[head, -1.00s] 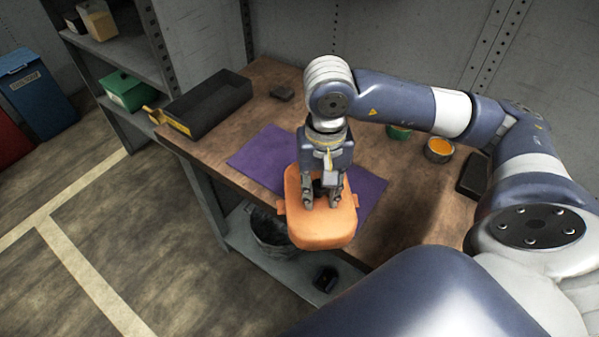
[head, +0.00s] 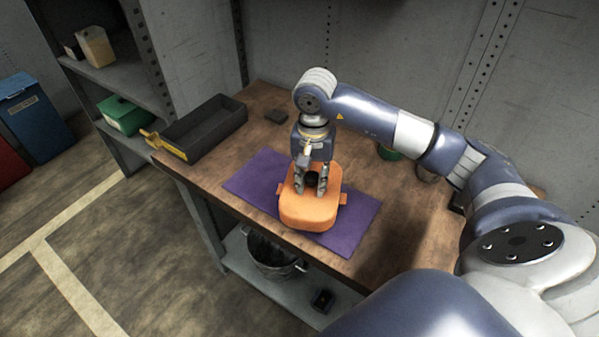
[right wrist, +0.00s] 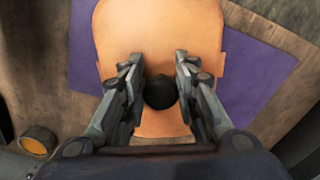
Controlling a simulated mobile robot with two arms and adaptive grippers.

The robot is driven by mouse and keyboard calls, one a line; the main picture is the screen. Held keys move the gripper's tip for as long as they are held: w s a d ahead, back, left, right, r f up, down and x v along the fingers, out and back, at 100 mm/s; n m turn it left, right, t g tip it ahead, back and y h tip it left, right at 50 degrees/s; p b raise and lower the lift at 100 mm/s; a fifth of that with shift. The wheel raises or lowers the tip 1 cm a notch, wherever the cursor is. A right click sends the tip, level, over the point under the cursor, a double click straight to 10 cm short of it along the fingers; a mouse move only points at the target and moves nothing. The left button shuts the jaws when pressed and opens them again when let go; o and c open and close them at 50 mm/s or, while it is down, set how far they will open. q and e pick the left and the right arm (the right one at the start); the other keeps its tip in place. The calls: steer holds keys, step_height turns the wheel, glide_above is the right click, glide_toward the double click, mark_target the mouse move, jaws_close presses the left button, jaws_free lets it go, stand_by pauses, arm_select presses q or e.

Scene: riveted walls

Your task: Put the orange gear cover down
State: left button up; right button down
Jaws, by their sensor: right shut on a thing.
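The orange gear cover (head: 308,211) is a rounded block with side tabs and a black knob on top. It is over the purple mat (head: 352,221) on the workbench. Whether its underside touches the mat I cannot tell. My right gripper (head: 311,190) points down and is shut on the cover by its knob. In the right wrist view the fingers (right wrist: 159,82) stand on both sides of the black knob (right wrist: 160,92), with the orange cover (right wrist: 160,30) beneath and the mat (right wrist: 252,70) around it. My left gripper is not in view.
A green tin (head: 389,153) is partly behind my right arm. A bucket (head: 272,257) stands on the lower shelf.

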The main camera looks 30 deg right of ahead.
steer(key=w+p, duration=0.1)
steer(key=w, duration=0.4)
steer(key=shift+w+f, duration=0.1)
steer(key=shift+f, duration=0.05)
steer(key=shift+f+p, duration=1.05)
steer(key=shift+f, duration=0.75)
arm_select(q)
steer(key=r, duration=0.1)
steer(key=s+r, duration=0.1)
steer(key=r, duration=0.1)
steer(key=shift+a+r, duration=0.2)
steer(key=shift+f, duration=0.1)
arm_select(e)
steer(key=shift+f+b, duration=0.2)
steer(key=shift+b, duration=0.1)
steer(key=c, duration=1.2)
jaws_free()
steer(key=shift+c, duration=0.2)
steer(key=shift+r, duration=0.15)
